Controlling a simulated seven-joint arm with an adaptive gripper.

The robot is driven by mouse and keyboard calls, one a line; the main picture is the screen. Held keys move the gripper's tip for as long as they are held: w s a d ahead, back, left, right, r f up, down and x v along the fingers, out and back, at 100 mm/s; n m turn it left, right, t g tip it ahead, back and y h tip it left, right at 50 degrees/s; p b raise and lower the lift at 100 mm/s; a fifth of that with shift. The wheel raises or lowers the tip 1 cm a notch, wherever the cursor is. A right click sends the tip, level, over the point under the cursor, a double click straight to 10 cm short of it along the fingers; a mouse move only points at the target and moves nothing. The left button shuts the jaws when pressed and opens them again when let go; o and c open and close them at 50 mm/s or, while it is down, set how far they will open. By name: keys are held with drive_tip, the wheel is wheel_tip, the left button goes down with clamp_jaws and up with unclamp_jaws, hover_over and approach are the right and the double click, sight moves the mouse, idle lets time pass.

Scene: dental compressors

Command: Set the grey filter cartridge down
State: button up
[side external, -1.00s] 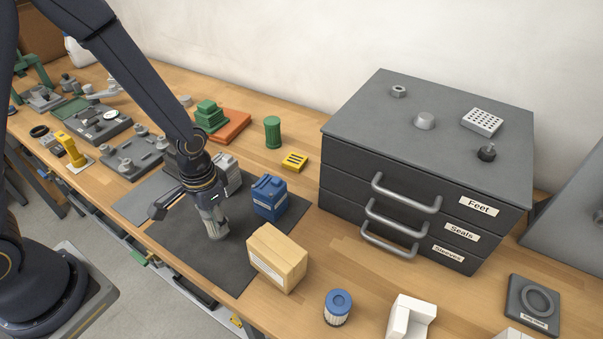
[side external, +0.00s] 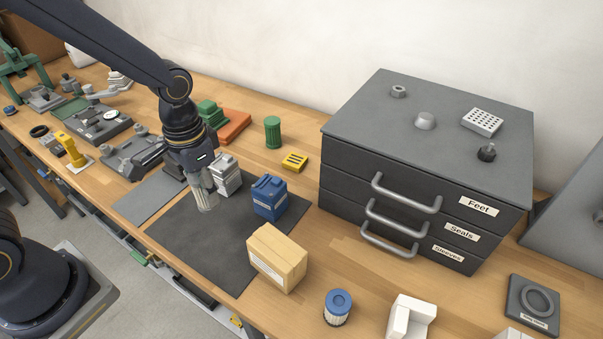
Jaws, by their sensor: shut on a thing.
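The grey filter cartridge (side external: 207,199) is a ribbed light-grey cylinder hanging, slightly tilted, below my gripper (side external: 201,184). My gripper is shut on its upper part, which the fingers hide. In the picture the cartridge is over the left part of the dark mat (side external: 226,258). I cannot tell for certain how much gap there is between its lower end and the mat.
A grey block-shaped part (side external: 227,176) stands close behind the cartridge, with a blue unit (side external: 269,199) to the right. A cardboard box (side external: 276,258) stands at the mat's right edge. The mat's front is clear. A dark drawer cabinet (side external: 340,172) stands further right.

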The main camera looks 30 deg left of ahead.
drive_tip(key=shift+w+r+m, duration=0.15)
drive_tip(key=shift+r+m, duration=0.05)
drive_tip(key=shift+m, duration=0.5)
drive_tip(key=s+a+f+n, duration=0.1)
drive_tip(key=a+n, duration=0.1)
drive_tip(key=a, duration=0.9)
drive_tip(key=s+a+f+n, duration=0.1)
drive_tip(key=s+a, duration=0.1)
drive_tip(key=a, duration=0.9)
drive_tip(key=shift+n, duration=0.4)
drive_tip(key=f, duration=0.7)
drive_tip(key=shift+s+a+f, duration=0.2)
drive_tip(key=shift+a+f, duration=0.05)
drive_tip(key=shift+a, duration=0.1)
drive_tip(key=shift+f, duration=0.1)
drive_tip(key=shift+f, duration=0.2)
drive_tip(key=o, duration=1.2)
